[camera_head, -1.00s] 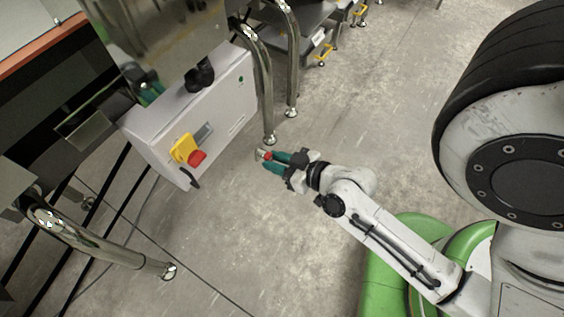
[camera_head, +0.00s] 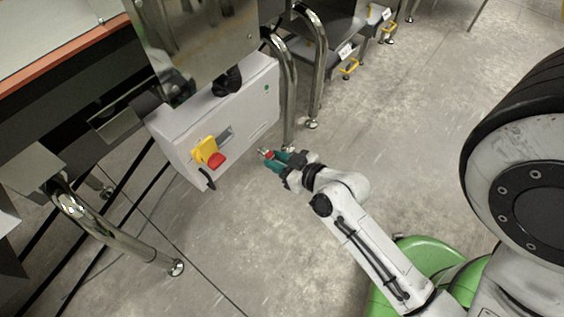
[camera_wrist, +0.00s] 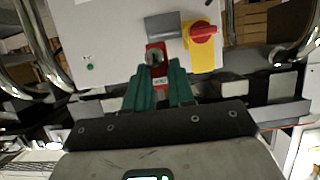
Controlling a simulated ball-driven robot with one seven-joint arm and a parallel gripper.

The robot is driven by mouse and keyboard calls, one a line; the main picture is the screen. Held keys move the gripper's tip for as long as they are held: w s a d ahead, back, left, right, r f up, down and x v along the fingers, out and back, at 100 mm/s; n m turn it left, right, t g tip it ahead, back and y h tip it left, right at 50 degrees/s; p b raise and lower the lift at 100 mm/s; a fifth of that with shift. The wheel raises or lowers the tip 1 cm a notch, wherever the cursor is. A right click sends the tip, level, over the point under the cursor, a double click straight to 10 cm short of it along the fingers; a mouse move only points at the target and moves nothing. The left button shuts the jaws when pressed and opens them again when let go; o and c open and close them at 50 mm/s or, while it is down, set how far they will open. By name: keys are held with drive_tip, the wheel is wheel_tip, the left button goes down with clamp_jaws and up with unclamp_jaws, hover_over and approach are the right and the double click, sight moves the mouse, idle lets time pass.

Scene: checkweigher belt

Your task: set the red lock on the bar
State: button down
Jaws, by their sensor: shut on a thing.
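My gripper (camera_head: 277,160) is shut on the red lock (camera_head: 269,155), held in the air to the right of the light-grey control box (camera_head: 182,150). In the wrist view, the teal fingers (camera_wrist: 158,90) grip the red lock (camera_wrist: 155,83), with its metal shackle pointing away from my gripper toward the box face. A yellow plate with a red rotary switch (camera_wrist: 203,32) is on the box, beside a grey rectangular panel (camera_wrist: 162,27). The switch also shows in the head view (camera_head: 216,160). The lock appears apart from the box. I cannot clearly make out the bar.
A black curved handle (camera_head: 207,179) sticks out at the box's lower edge. Shiny metal legs (camera_head: 289,95) stand behind the box and another leg (camera_head: 125,243) stands at lower left.

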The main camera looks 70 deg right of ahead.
drive_tip(key=w+d, duration=0.4)
drive_tip(key=w, duration=0.9)
drive_tip(key=shift+w+p, duration=0.35)
idle(1.1)
drive_tip(key=shift+w+r, duration=0.1)
drive_tip(key=shift+w, duration=0.1)
idle(0.4)
drive_tip(key=shift+f, duration=0.35)
drive_tip(key=shift+f+b, duration=0.3)
drive_tip(key=shift+f+b, duration=1.3)
drive_tip(key=shift+f, duration=0.4)
drive_tip(key=c, duration=0.9)
unclamp_jaws()
drive_tip(key=shift+s, duration=0.15)
